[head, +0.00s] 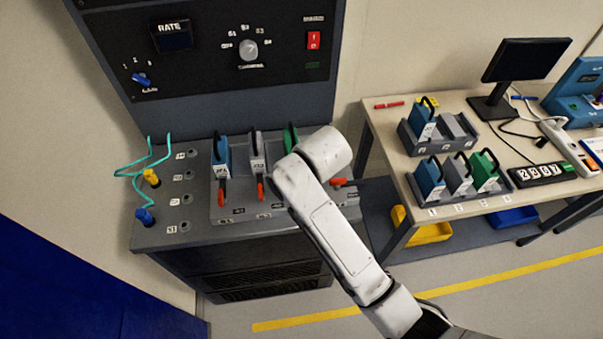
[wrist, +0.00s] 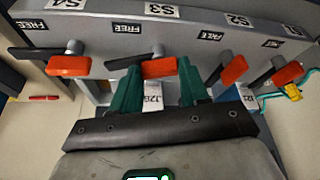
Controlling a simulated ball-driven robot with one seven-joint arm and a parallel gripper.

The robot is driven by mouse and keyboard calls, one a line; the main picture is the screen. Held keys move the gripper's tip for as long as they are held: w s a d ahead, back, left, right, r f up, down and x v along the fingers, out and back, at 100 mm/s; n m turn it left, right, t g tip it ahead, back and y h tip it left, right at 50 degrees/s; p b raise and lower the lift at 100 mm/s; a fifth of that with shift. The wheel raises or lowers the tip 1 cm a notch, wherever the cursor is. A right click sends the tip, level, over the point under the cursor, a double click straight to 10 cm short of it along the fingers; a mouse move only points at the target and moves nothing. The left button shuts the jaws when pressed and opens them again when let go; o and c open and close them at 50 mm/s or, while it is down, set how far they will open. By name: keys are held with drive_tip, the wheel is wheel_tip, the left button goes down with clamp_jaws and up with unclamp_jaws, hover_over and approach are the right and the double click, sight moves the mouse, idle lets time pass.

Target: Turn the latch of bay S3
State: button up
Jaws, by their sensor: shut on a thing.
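In the wrist view, the bay labelled S3 (wrist: 161,10) has a latch with a red handle (wrist: 158,68) on a dark lever. My gripper (wrist: 160,82) has its green fingers on either side of this red handle and is shut on it. The handle lies nearly level in the wrist view. In the head view, my arm hides my gripper and the S3 latch. A green module (head: 290,137) stands partly hidden behind my arm.
Neighbouring latches S4 (wrist: 69,66), S2 (wrist: 234,70) and S1 (wrist: 288,73) sit close beside my fingers. A blue module (head: 221,152) and a grey module (head: 257,150) stand on the rack. The workbench (head: 385,118) at right holds more modules and a monitor (head: 525,60).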

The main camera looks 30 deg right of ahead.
drive_tip(key=shift+m+h+p, duration=0.6)
drive_tip(key=shift+m, duration=0.9)
drive_tip(key=o, duration=1.1)
drive_tip(key=shift+c, duration=0.2)
drive_tip(key=shift+a, duration=0.1)
drive_tip(key=b+v, duration=0.1)
drive_tip(key=v, duration=0.9)
drive_tip(key=shift+r, duration=0.4)
drive_tip(key=shift+s+a, duration=0.1)
